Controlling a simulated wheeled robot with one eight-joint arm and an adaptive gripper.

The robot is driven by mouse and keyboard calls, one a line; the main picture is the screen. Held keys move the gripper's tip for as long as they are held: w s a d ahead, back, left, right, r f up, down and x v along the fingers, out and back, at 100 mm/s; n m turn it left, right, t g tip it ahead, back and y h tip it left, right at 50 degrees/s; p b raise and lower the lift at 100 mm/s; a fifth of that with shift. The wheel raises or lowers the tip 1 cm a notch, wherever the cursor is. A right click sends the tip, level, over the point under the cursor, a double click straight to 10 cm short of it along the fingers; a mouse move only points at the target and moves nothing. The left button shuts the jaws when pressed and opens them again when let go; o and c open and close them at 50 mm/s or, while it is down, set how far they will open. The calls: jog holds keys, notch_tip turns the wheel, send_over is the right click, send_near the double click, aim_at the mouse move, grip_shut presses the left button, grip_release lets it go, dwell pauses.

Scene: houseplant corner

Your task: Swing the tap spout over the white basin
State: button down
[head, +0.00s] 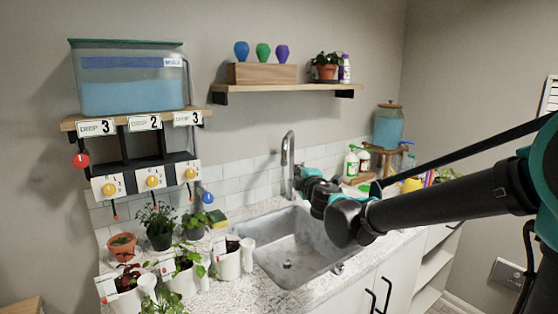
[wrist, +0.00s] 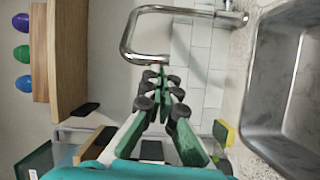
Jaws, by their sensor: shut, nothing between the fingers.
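The chrome tap (head: 289,150) rises behind the sink. Its arched spout (wrist: 130,32) appears sideways in the wrist view. The spout looks thin and nearly edge-on in the head view, with its outlet slightly left. My gripper (wrist: 160,72) is shut and empty, with its fingertips close by the spout's end. I cannot tell whether they touch. In the head view my gripper (head: 302,178) is partly covered by my wrist. The basin (head: 287,248) looks grey rather than white and is empty; its wall also shows in the wrist view (wrist: 280,80).
Potted plants and a white pot (head: 228,265) crowd the counter left of the basin. A sponge (head: 217,218) lies at its back left corner. A shelf (head: 285,92) hangs above the tap. Bottles and a glass dispenser (head: 388,127) stand on the right.

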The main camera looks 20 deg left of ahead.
jog(key=s+a+r+n+g+y, duration=0.1)
jog(key=s+a+n+y, duration=0.1)
jog(key=a, duration=0.4)
jog(key=shift+s+a+n, duration=0.2)
jog(key=shift+s+n, duration=0.15)
jog(key=shift+n, duration=0.25)
jog(key=shift+w+r, duration=0.1)
jog(key=w+a, duration=0.2)
jog(key=w, duration=0.7)
jog(key=shift+a, duration=0.25)
jog(key=shift+d, duration=0.15)
